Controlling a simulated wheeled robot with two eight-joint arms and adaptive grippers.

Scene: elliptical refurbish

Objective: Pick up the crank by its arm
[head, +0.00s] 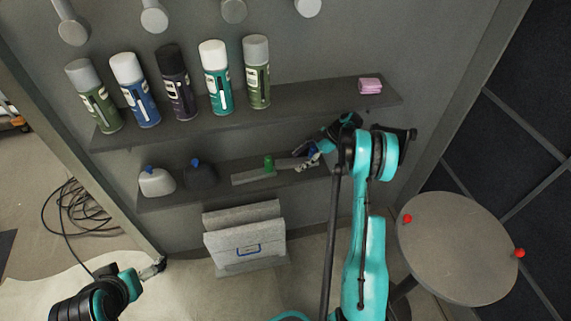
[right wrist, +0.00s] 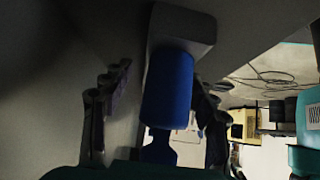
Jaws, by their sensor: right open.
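A crank with a grey arm and a blue handle lies at the right end of the lower shelf, its grey arm (head: 288,163) partly covered by my right gripper (head: 309,156). In the right wrist view, the blue handle (right wrist: 168,88) stands between the two open fingers of my right gripper (right wrist: 160,90), with clear gaps at both sides. The grey arm (right wrist: 183,24) shows beyond the handle. A similar grey piece with a green handle (head: 268,163) lies to its left. My left gripper (head: 152,269) is low at the left, away from the shelf; its jaws are too small to read.
The lower shelf (head: 213,199) also holds a white and a dark rounded object at the left. The upper shelf (head: 300,108) above has several spray cans and a pink block (head: 370,86). A grey box (head: 246,243) stands below. A round table (head: 455,250) is at right.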

